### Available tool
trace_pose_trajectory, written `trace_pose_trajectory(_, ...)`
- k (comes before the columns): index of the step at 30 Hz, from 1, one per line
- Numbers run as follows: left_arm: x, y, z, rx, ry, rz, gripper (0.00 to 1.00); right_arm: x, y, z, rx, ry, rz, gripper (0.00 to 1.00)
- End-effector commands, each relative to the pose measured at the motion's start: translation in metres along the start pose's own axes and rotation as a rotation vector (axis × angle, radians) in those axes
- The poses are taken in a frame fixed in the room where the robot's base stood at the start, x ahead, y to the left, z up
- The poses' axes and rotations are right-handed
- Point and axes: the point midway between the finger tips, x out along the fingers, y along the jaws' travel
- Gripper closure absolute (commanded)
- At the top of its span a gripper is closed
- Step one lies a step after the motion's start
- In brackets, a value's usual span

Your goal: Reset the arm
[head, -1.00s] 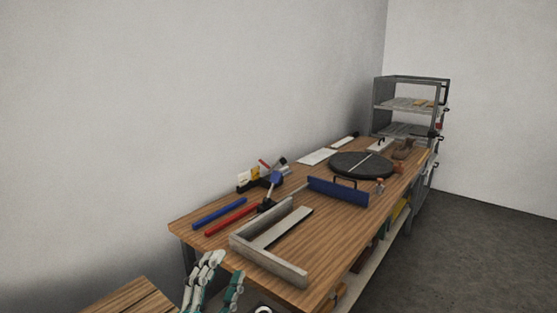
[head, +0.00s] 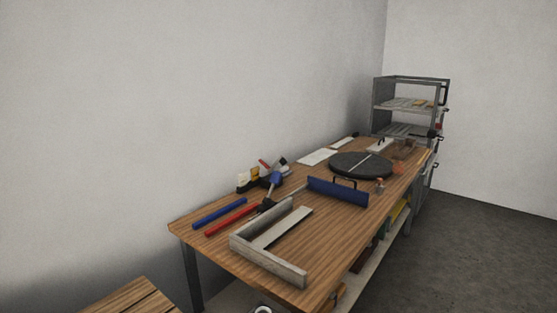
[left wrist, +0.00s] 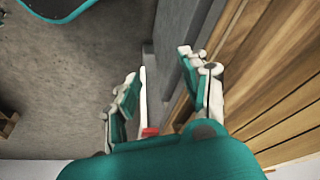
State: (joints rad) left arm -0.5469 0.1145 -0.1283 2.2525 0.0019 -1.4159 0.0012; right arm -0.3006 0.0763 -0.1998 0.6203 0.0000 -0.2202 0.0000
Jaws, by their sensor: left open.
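My left gripper (left wrist: 165,85) shows in the left wrist view with its two teal and white fingers spread apart. I see nothing between its fingertips except background surfaces further off. It is beside a wooden slatted surface (left wrist: 285,75) on the right of that view, with grey floor (left wrist: 75,85) on the left. In the head view neither gripper shows. My right gripper is in no view.
In the head view a wooden workbench (head: 330,235) holds an L-shaped grey frame (head: 268,263), a blue handled block (head: 338,191), a dark round plate (head: 345,162), and blue (head: 219,213) and red (head: 232,218) bars. A shelf rack (head: 410,90) stands behind. A wooden surface (head: 125,300) is at lower left.

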Motion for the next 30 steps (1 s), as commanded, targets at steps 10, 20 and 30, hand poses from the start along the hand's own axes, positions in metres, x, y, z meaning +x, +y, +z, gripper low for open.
trace_pose_trajectory(10,0.146,0.007,0.055,0.013,-0.068,0.009,0.55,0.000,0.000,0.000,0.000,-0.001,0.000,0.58)
trace_pose_trajectory(20,0.260,0.012,0.181,0.030,-0.143,0.017,0.55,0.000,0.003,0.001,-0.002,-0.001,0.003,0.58)
trace_pose_trajectory(30,0.288,0.012,0.280,0.043,-0.185,0.021,0.55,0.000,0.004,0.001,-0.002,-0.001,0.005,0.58)
